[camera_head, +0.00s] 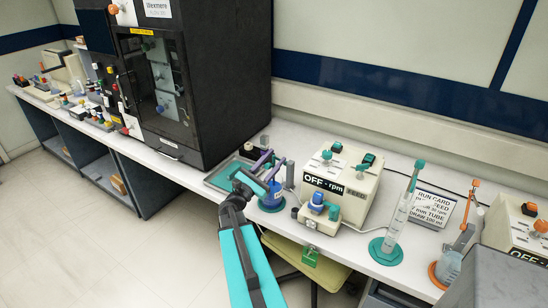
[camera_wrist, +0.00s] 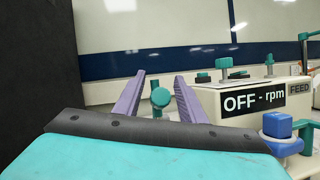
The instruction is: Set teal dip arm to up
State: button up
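A round teal knob (camera_wrist: 160,97) on a short teal stem appears between the fingers. It looks like the handle of the teal dip arm, but whether the fingers reach around it, and its exact position, I cannot tell. In the head view the stand's upper part is partly hidden by my gripper.
A tall black cabinet (camera_head: 222,75) stands close on the left. A cream pump box (camera_head: 345,185) reading "OFF - rpm" is right of the stand, with a blue-knobbed unit (camera_head: 317,210) in front. A teal-based cylinder stand (camera_head: 386,251) and an orange-based stand (camera_head: 437,275) are farther right.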

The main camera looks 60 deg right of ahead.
jog(key=shift+s+d+r, duration=0.1)
jog(key=shift+d+r, duration=0.05)
jog(key=shift+d, duration=0.2)
